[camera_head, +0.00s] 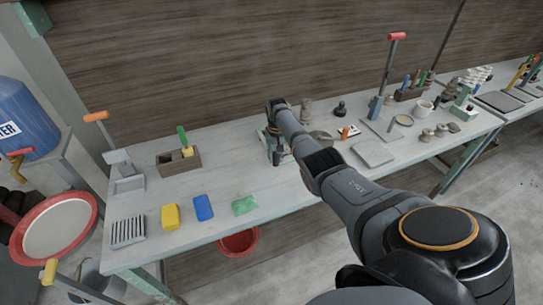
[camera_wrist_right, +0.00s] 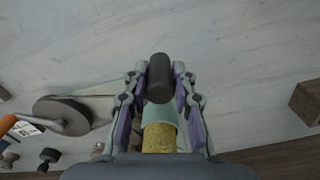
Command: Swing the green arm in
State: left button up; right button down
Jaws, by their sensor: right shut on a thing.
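My right gripper (camera_head: 276,148) reaches down to the bench at a small green device (camera_head: 264,140), largely hidden behind my arm in the head view. In the right wrist view, the gripper (camera_wrist_right: 159,95) is shut around the end of the green arm (camera_wrist_right: 160,114). A dark grey cylinder (camera_wrist_right: 159,78) sticks out between its fingertips, and a yellow cylinder (camera_wrist_right: 158,139) shows between the fingers nearer the palm. A pale green strip (camera_wrist_right: 98,90) runs from beside the fingers towards a grey disc (camera_wrist_right: 60,114) at the left. The exact grip contact is partly hidden. My left gripper is out of view.
On the bench (camera_head: 300,185), a wooden box (camera_head: 178,162), a yellow block (camera_head: 170,216), a blue block (camera_head: 203,207) and a green block (camera_head: 244,205) lie left of my arm. Grey slabs (camera_head: 373,153) and a tall red-topped lever (camera_head: 388,75) stand to the right.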

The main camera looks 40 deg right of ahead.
jog(key=shift+s+d+r, duration=0.1)
jog(key=shift+d, duration=0.4)
jog(key=c, duration=1.4)
grip_release()
jog(key=o, duration=0.3)
jog(key=shift+s+d, duration=0.1)
jog(key=shift+s, duration=0.05)
jog(key=shift+r, duration=0.4)
notch_tip(320, 180, up, 11)
jog(key=shift+r, duration=0.1)
